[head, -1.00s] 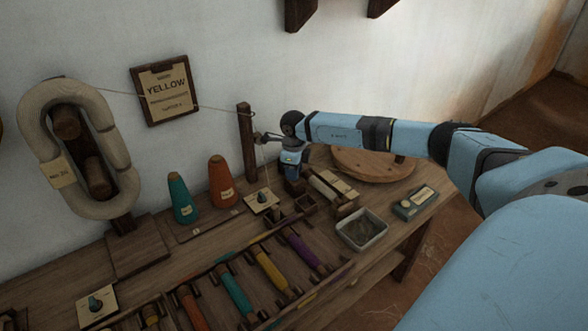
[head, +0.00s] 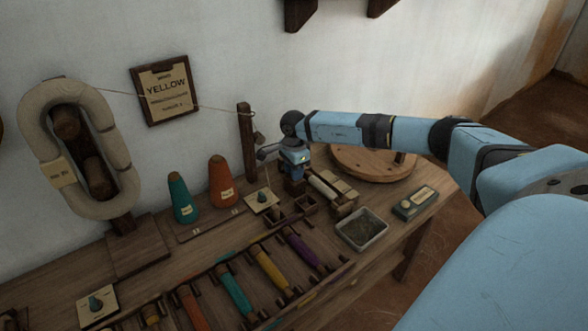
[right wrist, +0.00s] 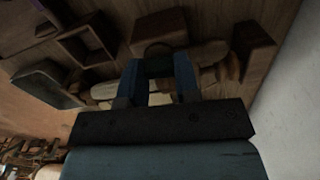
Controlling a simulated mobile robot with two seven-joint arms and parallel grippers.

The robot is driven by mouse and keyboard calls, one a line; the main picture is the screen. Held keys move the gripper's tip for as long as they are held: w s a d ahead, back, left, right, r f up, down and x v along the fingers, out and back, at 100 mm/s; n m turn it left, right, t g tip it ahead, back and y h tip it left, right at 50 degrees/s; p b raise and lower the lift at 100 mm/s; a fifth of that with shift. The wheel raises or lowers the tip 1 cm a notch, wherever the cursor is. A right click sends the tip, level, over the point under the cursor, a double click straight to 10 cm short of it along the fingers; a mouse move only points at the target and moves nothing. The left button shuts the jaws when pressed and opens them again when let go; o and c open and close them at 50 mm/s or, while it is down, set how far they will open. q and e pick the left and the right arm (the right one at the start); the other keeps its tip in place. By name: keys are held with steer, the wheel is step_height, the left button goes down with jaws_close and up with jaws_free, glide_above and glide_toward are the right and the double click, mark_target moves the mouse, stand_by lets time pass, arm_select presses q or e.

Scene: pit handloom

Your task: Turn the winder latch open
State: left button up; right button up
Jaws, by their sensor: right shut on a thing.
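The winder (head: 326,187), a wooden frame with a pale roller, stands on the bench near the wall. My right gripper (head: 293,174) points down at its left end. In the right wrist view the blue fingers of my right gripper (right wrist: 160,76) are shut on a small dark part, the winder latch (right wrist: 160,67). The fingers hide most of the latch, so its angle cannot be told. My left gripper is not in view.
A dark post (head: 246,145) with a thread stands left of the gripper. A knob plate (head: 262,202), an orange cone (head: 221,184) and a teal cone (head: 183,203) are nearby. A grey tray (head: 361,231) and a round wooden disc (head: 372,164) lie to the right.

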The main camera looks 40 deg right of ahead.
steer(key=shift+n, duration=0.5)
steer(key=o, duration=0.9)
steer(key=shift+r, duration=0.45)
arm_select(q)
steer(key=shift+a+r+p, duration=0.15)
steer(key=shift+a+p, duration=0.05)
steer(key=shift+p, duration=0.9)
arm_select(e)
step_height(320, 180, up, 13)
steer(key=shift+f, duration=0.1)
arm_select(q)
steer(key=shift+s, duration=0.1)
